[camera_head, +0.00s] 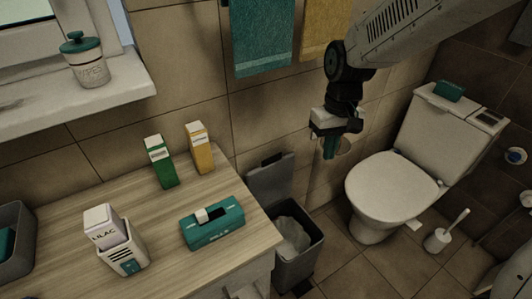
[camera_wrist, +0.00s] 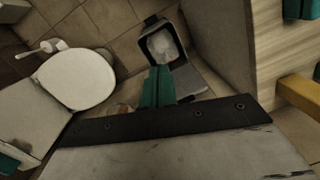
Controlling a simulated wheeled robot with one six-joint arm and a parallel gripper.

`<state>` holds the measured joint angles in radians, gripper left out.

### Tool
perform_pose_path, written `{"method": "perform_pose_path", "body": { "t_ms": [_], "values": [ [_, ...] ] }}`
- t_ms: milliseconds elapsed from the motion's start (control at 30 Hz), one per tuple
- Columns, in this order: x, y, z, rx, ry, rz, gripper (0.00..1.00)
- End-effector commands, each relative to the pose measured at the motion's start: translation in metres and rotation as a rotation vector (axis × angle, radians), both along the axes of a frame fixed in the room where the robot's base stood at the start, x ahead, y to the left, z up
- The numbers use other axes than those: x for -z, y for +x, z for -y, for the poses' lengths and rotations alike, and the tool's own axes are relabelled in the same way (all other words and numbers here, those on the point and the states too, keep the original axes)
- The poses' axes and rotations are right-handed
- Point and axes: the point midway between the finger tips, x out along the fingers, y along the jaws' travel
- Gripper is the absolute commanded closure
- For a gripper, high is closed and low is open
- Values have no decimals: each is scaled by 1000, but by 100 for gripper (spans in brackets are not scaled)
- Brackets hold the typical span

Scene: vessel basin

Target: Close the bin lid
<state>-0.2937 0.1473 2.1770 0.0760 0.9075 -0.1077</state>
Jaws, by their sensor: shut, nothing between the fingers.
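The grey bin (camera_head: 312,253) stands on the floor between the counter and the toilet, with a pale liner inside. Its lid (camera_head: 271,181) is open, raised upright at the back near the tiled wall. In the wrist view the bin (camera_wrist: 147,60) shows open beyond my fingers, and the lid (camera_wrist: 190,84) lies to the right of them. My gripper (camera_head: 329,154) hangs above and to the right of the lid, with its teal fingers shut and empty. The fingers (camera_wrist: 160,76) point toward the bin in the wrist view and hide part of the lid. I see no contact.
The wooden counter (camera_head: 105,225) borders the bin on the left, holding several boxes and a teal dispenser (camera_head: 212,224). The toilet (camera_head: 382,190) stands to the right, with a brush (camera_head: 440,237) beside it. Towels (camera_head: 262,40) hang on the wall above. Floor in front of the toilet is clear.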

Motion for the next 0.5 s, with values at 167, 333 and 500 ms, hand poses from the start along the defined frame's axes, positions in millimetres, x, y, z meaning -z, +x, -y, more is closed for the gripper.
{"method": "perform_pose_path", "body": {
  "t_ms": [167,333,500],
  "values": [
    [74,69,-60,-97,38,60,100],
    [128,131,-110,-171,86,187,100],
    [140,184,-140,-226,129,353,100]
  ]
}}
